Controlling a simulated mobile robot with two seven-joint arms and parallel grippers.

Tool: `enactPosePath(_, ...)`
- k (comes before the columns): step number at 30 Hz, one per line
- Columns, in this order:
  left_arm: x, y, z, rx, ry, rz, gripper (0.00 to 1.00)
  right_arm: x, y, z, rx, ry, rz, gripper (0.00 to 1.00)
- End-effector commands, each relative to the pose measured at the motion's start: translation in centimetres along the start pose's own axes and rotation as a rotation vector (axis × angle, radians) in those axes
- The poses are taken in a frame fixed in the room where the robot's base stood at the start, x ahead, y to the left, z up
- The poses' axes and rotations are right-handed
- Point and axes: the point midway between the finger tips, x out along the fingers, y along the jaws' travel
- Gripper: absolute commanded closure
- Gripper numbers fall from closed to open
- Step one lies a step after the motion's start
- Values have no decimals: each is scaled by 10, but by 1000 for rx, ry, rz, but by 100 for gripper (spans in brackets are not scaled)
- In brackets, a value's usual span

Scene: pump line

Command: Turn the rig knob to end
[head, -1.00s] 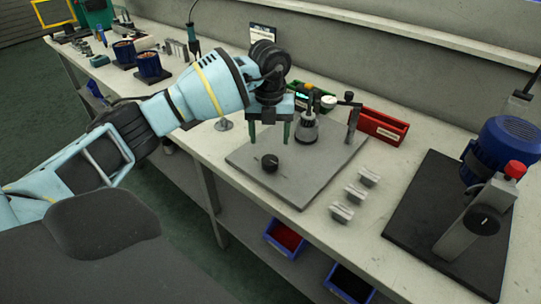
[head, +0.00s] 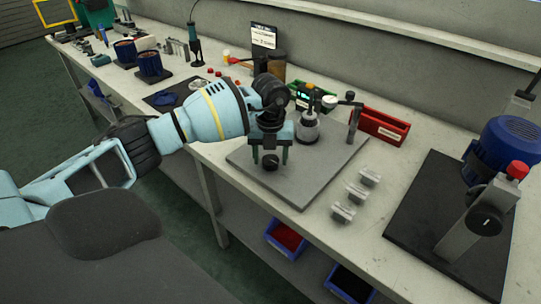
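I cannot tell whether either finger touches the knob. The gripper body hides the space just above the knob. My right gripper is not in view.
A grey cylindrical fitting (head: 306,129) and a clamp post (head: 353,125) stand behind the knob on the plate. A red bin (head: 380,127) is behind them. Several metal blocks (head: 356,192) lie right of the plate. A blue motor (head: 510,145) stands farther right.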

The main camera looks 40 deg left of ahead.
Motion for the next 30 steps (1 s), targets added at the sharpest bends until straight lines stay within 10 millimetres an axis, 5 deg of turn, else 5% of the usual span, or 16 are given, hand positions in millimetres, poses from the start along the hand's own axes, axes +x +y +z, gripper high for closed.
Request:
enactPosePath(9,0,0,0,0,0,0,80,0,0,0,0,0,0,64)
enactPosePath(20,-1,0,0,72,0,0,80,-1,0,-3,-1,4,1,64)
enactPosePath(30,-2,0,0,336,0,0,80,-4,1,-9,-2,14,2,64)
